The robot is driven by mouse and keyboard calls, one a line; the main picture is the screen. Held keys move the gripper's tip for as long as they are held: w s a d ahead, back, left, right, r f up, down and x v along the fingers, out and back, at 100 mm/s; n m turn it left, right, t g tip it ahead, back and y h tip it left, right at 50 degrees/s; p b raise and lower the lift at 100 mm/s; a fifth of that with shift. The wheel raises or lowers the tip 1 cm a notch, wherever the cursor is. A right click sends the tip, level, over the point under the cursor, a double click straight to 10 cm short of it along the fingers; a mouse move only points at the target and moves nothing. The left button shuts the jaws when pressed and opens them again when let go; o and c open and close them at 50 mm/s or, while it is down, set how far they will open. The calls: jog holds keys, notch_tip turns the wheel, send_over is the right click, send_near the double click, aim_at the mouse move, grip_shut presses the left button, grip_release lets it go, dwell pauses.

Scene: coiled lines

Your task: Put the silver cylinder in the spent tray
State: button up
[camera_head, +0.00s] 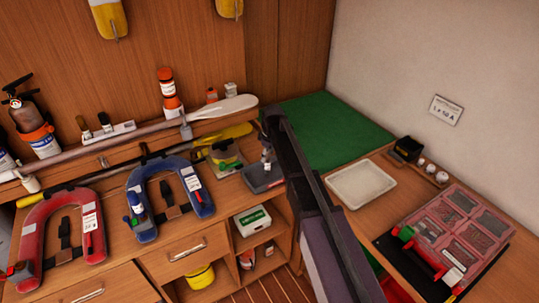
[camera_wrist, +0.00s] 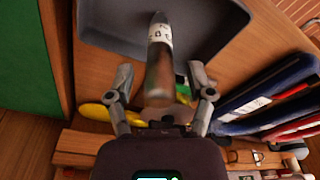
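The silver cylinder (camera_wrist: 160,65), with a pale printed band near its far end, shows in the wrist view between my fingers. The dark grey tray (camera_wrist: 105,22) lies behind it; I cannot tell whether the cylinder touches it. My gripper (camera_wrist: 161,75) is open, with a gap on each side of the cylinder. In the head view my gripper (camera_head: 267,145) is above the dark grey tray (camera_head: 262,183), and my arm hides part of that area. A shallow white tray (camera_head: 360,184) sits on the right counter. No label readable here tells which tray is the spent one.
A green mat (camera_head: 325,130) covers the back corner. A red compartment case (camera_head: 460,235) and a black box (camera_head: 406,149) stand on the right counter. Red (camera_head: 33,235) and blue (camera_head: 143,228) horseshoe-shaped vests and a paddle (camera_head: 225,107) lie on the left.

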jog(key=shift+r, duration=0.1)
notch_tip(320, 180, up, 12)
jog(key=d+p, duration=0.1)
jog(key=p, duration=1.1)
jog(key=shift+s+d, duration=0.15)
jog(key=shift+s, duration=0.2)
jog(key=shift+d, duration=0.1)
dwell(0.6)
jog(key=s+d+m+h, duration=0.1)
jog(key=s+d+m, duration=1.1)
jog(key=s+d, duration=1)
jog(key=s, duration=0.3)
jog(key=shift+s+m+g, duration=0.2)
jog(key=shift+m+g, duration=0.1)
jog(key=shift+f, duration=0.2)
